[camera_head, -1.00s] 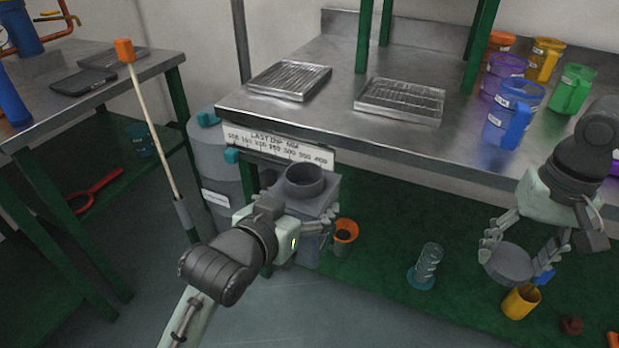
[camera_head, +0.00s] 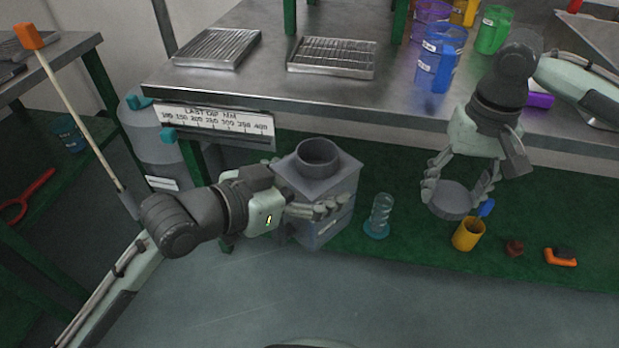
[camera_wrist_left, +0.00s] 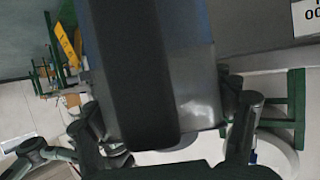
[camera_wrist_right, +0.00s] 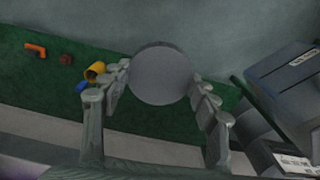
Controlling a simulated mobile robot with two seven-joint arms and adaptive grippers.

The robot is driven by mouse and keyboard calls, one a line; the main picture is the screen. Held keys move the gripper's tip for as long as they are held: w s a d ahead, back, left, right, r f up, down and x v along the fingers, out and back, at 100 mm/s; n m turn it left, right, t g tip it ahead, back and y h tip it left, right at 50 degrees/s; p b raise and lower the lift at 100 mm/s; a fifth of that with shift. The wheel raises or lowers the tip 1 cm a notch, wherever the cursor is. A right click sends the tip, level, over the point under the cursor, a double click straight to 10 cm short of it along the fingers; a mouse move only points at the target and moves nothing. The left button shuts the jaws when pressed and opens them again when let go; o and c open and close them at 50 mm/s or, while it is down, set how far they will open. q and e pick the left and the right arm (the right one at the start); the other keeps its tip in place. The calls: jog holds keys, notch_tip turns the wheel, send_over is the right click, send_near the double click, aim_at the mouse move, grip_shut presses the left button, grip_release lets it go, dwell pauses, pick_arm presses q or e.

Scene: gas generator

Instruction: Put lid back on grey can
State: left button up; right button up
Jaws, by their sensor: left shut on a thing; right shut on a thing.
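The grey can (camera_head: 318,180) is a square grey body with a round open neck on top, upright in the middle of the head view. My left gripper (camera_head: 300,190) is shut on the can's body, its fingers along the sides. In the left wrist view the can (camera_wrist_left: 185,70) fills the middle between the fingers. The lid (camera_head: 453,200) is a round grey disc. My right gripper (camera_head: 460,190) is shut on the lid, to the right of the can and apart from it. The lid (camera_wrist_right: 161,74) also shows between the fingers in the right wrist view.
The steel bench (camera_head: 225,90) bears two metal racks and several coloured jugs behind the grippers. On the green lower shelf are a clear coil cylinder (camera_head: 380,212), a yellow cup (camera_head: 467,236) and an orange item (camera_head: 561,257). The grey floor in front is clear.

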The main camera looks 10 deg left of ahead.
jog(key=w+a+r+n, duration=0.25)
jog(key=a+r, duration=0.55)
jog(key=a, duration=0.4)
jog(key=n, duration=0.3)
send_near(317, 140)
jog(key=s, duration=0.3)
jog(key=shift+w+d+f, duration=0.1)
jog(key=shift+d+f, duration=0.05)
jog(key=shift+f, duration=0.15)
jog(key=shift+f, duration=0.1)
jog(key=shift+f, duration=1.95)
jog(key=shift+f, duration=0.9)
jog(key=shift+f, duration=0.55)
